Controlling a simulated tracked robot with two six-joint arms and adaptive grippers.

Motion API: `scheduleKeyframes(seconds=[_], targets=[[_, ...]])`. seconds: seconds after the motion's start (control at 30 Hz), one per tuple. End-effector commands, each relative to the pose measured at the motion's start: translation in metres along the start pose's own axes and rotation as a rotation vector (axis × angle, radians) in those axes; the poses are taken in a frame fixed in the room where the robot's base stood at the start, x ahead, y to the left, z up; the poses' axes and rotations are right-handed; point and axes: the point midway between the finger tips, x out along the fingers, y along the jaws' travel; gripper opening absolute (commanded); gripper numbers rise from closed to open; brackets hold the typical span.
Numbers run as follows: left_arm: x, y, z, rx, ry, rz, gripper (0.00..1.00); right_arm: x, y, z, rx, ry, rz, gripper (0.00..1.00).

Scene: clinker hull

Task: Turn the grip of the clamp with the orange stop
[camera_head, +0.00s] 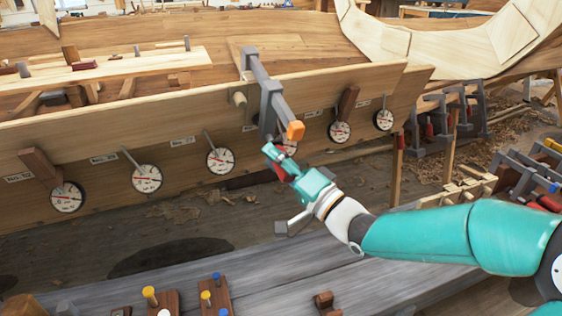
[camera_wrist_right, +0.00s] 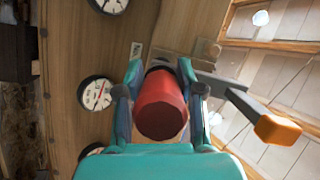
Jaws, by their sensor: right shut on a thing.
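The clamp (camera_head: 263,85) is grey, with an orange stop (camera_head: 295,130) on the end of its bar. It sits over the top plank of the hull. In the right wrist view the orange stop (camera_wrist_right: 278,129) is at the right, and the red grip (camera_wrist_right: 161,105) is in the middle between the fingers. My right gripper (camera_head: 279,163) is shut on the red grip, just below the orange stop; the wrist view shows a finger on either side of it. In the head view the gripper mostly hides the grip. My left gripper is not in view.
Several round dials (camera_head: 147,178) hang along the plank (camera_head: 100,135), one partly hidden behind my right gripper. A grey bench (camera_head: 260,285) with small pegged blocks lies in front. More clamps (camera_head: 455,115) stand on a rack at the right.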

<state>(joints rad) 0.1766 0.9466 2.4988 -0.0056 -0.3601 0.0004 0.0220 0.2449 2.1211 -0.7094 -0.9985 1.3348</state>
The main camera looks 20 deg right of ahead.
Motion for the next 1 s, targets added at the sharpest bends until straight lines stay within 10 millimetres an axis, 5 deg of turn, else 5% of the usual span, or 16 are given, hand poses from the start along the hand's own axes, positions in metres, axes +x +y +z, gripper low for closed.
scheduleKeyframes(seconds=[0.43, 0.47, 0.6, 1.0], targets=[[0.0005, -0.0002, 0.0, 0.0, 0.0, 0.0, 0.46, -0.0001, 0.0018, 0.0003, 0.013, 0.0, 0.0, 0.03], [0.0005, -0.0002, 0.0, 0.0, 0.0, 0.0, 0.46, -0.0001, 0.0019, 0.0003, 0.013, 0.0, 0.0, 0.41], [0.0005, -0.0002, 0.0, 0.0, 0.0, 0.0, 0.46, -0.0001, 0.0016, 0.0001, 0.012, 0.0, 0.0, 0.64], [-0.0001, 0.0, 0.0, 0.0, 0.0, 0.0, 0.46, -0.0049, 0.0007, -0.0009, 0.01, 0.002, -0.002, 0.64]])
